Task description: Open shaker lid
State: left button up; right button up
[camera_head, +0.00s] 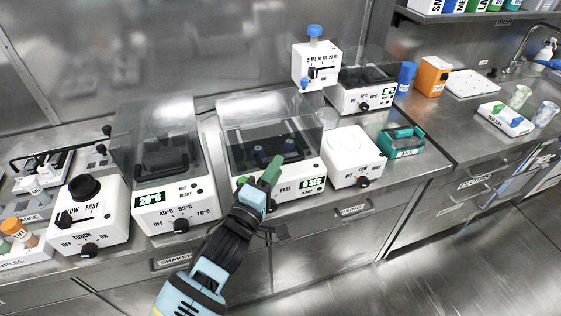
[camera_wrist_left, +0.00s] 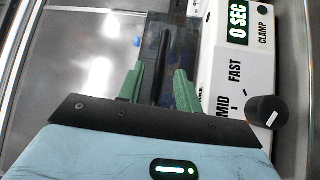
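The white shaker (camera_head: 309,170) with the "0 SEC" display and speed dial stands at the middle of the counter. Its clear lid (camera_head: 258,107) shows above the dark platform, where a small blue item (camera_head: 264,157) sits. I cannot tell for certain how far the lid is raised. My left gripper (camera_head: 257,176) is at the shaker's front edge, overlapping its left front in the head view. In the left wrist view its green fingers (camera_wrist_left: 158,84) are apart, with a dark strip behind the gap. Contact with the lid cannot be made out. My right gripper is not in view.
A "20°C" device (camera_head: 175,207) with a clear cover stands close on the left. A white box with a round top (camera_head: 352,152) and a teal rack (camera_head: 402,142) stand on the right. A slow/fast device (camera_head: 97,215) is further left. The floor in front is clear.

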pick_arm(q)
jog(key=shift+x, duration=1.5)
grip_shut()
